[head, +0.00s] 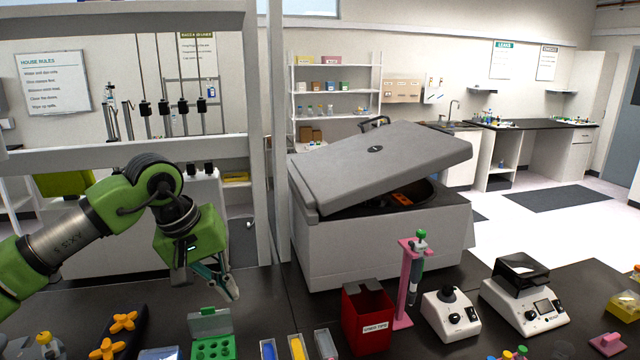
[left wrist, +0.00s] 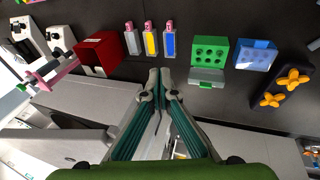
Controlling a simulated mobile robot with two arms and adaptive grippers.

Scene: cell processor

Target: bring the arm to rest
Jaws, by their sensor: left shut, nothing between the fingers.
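My left gripper (head: 228,290) hangs from the green left arm at the left of the head view, fingers pointing down and to the right above the black bench. It is shut and empty. In the left wrist view the gripper's fingertips (left wrist: 160,72) are together, with bench items beyond them. The green tube rack (head: 212,335) is just below it in the head view, apart from the fingers. My right gripper is not in view.
A centrifuge (head: 380,235) with a tilted lid stands right of the gripper. A red bin (head: 367,318), a pink pipette stand (head: 404,290) and small white machines (head: 524,298) stand in front. An upright post (head: 272,130) rises behind the arm.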

